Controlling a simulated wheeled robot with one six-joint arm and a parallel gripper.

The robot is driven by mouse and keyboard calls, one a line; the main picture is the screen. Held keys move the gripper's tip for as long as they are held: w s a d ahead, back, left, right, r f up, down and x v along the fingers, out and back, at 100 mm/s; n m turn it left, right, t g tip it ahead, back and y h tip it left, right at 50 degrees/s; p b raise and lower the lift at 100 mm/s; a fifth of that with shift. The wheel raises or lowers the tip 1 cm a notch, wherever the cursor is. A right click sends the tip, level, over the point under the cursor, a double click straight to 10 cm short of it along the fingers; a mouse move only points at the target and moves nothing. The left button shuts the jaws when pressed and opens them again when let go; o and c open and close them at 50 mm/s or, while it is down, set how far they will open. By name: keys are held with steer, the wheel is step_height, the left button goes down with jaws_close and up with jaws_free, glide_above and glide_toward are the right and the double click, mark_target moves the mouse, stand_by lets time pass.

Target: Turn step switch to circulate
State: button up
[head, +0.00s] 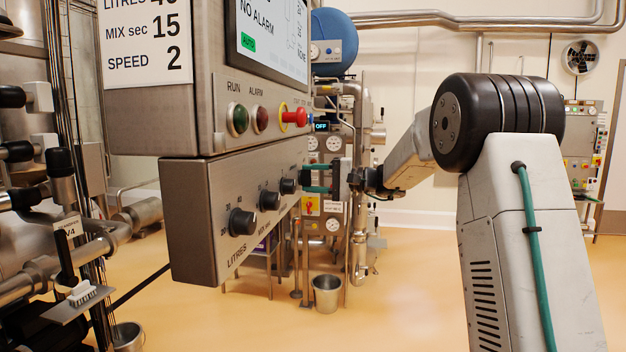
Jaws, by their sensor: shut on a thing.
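The grey control box (192,222) hangs at the centre left, with a row of black knobs on its slanted front. The nearest knob (242,222) is marked LITRES, and two more (269,200) (288,186) sit farther along. My gripper (308,178) reaches in from the right at the far end of this row. Its teal fingers are shut on the knob there, which I take as the step switch. The fingers and the steep angle hide most of that switch, so its pointer and position words cannot be read.
Above the knobs are a green RUN button (238,119), a red ALARM lamp (261,119) and a protruding red button (295,116). The screen (272,38) reads NO ALARM and AUTO. Pipes and valves crowd the left. A bucket (326,294) stands on the floor below.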

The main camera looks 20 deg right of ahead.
steer(key=n, duration=0.8)
steer(key=shift+n, duration=0.3)
stand_by(0.3)
steer(key=o, duration=1)
steer(key=shift+d, duration=0.1)
steer(key=v, duration=0.7)
steer(key=shift+s+d, duration=0.2)
steer(key=shift+d, duration=0.05)
